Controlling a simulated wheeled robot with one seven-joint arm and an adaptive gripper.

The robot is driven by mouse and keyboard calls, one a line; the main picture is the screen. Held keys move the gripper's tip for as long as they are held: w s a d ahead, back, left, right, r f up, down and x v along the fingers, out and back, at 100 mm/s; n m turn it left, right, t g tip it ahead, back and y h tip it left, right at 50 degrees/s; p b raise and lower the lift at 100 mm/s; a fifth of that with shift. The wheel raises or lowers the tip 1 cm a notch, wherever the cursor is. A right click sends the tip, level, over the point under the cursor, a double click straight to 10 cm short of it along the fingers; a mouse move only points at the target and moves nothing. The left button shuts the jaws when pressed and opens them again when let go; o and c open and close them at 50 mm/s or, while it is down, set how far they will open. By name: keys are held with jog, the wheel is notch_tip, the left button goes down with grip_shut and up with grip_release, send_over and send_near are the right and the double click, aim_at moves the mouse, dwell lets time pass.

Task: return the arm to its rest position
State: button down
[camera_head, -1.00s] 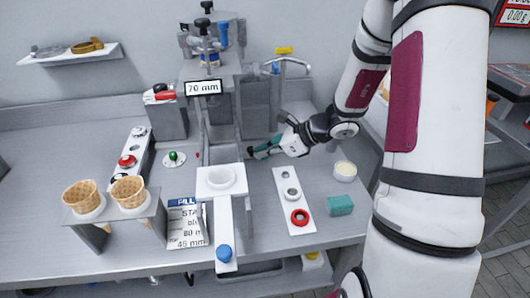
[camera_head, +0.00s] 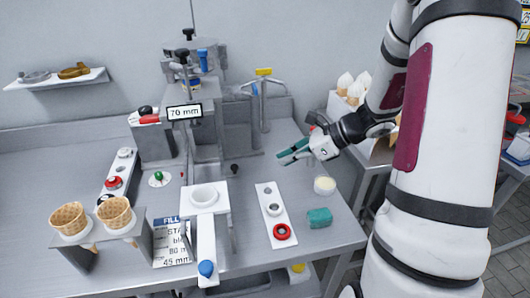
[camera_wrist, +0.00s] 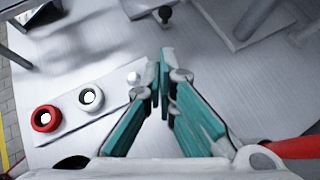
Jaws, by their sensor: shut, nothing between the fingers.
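My gripper (camera_head: 284,156) hangs above the right part of the grey workbench, with its teal fingers pointing left in the head view. In the wrist view the fingertips (camera_wrist: 164,60) come together and hold nothing. My arm comes down from the upper right. Below and in front of the gripper lies a white strip (camera_head: 266,203) with rings, the nearest one red (camera_head: 282,232). The gripper is apart from these things.
A fixture with a "70 mm" sign (camera_head: 184,111) stands left of the gripper. A white cup (camera_head: 325,185) and a teal block (camera_head: 319,218) sit on the right. Two waffle cones (camera_head: 115,212) stand in a holder at front left. Behind, white-topped cones (camera_head: 352,88) stand on another table.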

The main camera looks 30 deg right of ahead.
jog(key=s+a+r+n+g+h+p, duration=0.2)
jog(key=s+a+r+n+g, duration=0.2)
jog(key=s+a+r+n, duration=0.8)
jog(key=s+a+r+n+t+h+p, duration=0.1)
jog(key=s+r+n+h, duration=0.4)
jog(key=s+n, duration=0.8)
jog(key=shift+a+r+n+h+p, duration=0.35)
jog(key=shift+r+n+p, duration=0.15)
jog(key=shift+r+n, duration=0.35)
